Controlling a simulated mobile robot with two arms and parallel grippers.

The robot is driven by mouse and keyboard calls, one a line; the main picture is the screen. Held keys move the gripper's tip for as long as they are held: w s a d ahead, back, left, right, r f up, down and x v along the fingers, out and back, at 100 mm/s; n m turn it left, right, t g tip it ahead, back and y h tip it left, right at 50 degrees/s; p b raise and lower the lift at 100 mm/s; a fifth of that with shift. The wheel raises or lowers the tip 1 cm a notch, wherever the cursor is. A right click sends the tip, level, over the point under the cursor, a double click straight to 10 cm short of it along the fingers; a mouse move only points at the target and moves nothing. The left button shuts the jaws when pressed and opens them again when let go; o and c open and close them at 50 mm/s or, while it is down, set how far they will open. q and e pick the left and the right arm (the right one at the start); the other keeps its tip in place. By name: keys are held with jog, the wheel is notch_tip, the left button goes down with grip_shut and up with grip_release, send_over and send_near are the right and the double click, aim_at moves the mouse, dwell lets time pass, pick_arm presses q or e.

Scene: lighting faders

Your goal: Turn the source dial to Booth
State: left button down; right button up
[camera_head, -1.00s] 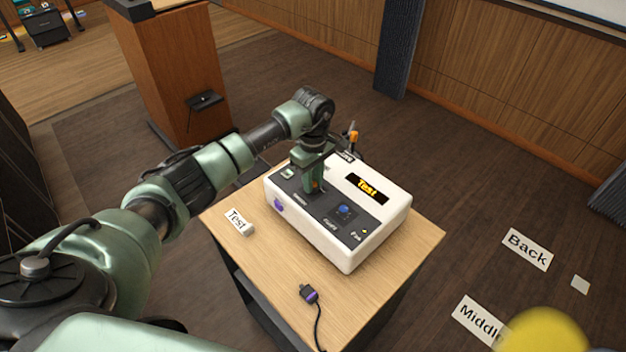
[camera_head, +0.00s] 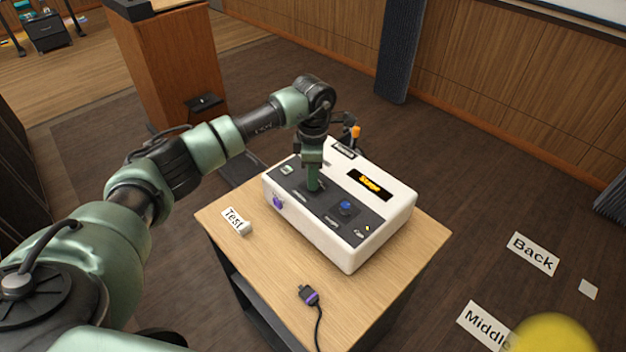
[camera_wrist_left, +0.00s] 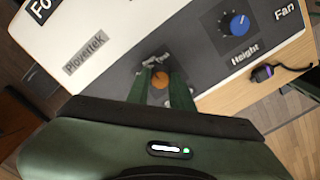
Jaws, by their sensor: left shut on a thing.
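The white control box (camera_head: 335,250) stands on the small wooden table, and its display (camera_head: 369,185) reads "Stage". My left gripper (camera_head: 313,188) points down onto the dark panel of the box. In the left wrist view its fingers (camera_wrist_left: 162,88) are shut on the source dial (camera_wrist_left: 160,79), whose orange top shows between them. The label beside this dial is partly hidden by the fingers. My right gripper is not in view.
A blue knob (camera_head: 346,208) marked Height sits beside the gripper on the panel.

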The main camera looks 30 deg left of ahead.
pick_arm(q)
jog(key=n+b, duration=0.1)
jog(key=n, duration=0.3)
jog(key=shift+n, duration=0.3)
jog(key=shift+w+r+n+b, duration=0.15)
jog(key=shift+n+b, duration=0.6)
jog(key=shift+n, duration=1.55)
jog(key=c, duration=1.2)
grip_release()
jog(key=shift+c, duration=0.2)
notch_tip(320, 180, up, 8)
jog(key=shift+f+b, duration=0.15)
jog(key=shift+b, duration=0.85)
